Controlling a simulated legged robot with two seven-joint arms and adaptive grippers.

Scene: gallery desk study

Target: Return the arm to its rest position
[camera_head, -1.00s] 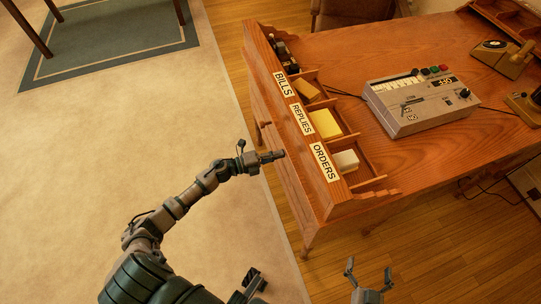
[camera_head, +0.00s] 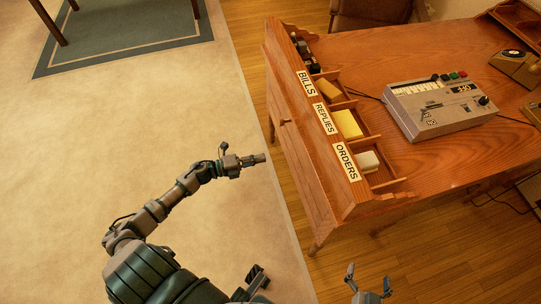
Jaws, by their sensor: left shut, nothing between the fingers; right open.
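My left arm reaches in from the lower left. Its gripper (camera_head: 252,160) is shut and empty, over the pale carpet's edge, left of the desk's pigeonhole side and apart from it. My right gripper (camera_head: 368,279) is open and empty at the bottom edge, its two fingers pointing up over the wood floor, in front of the desk.
The wooden desk (camera_head: 420,60) has pigeonholes labelled BILLS (camera_head: 307,83), REPLIES (camera_head: 326,118) and ORDERS (camera_head: 346,162). Yellow blocks and a white block (camera_head: 369,161) lie in them. A grey machine (camera_head: 440,106) stands on the desktop.

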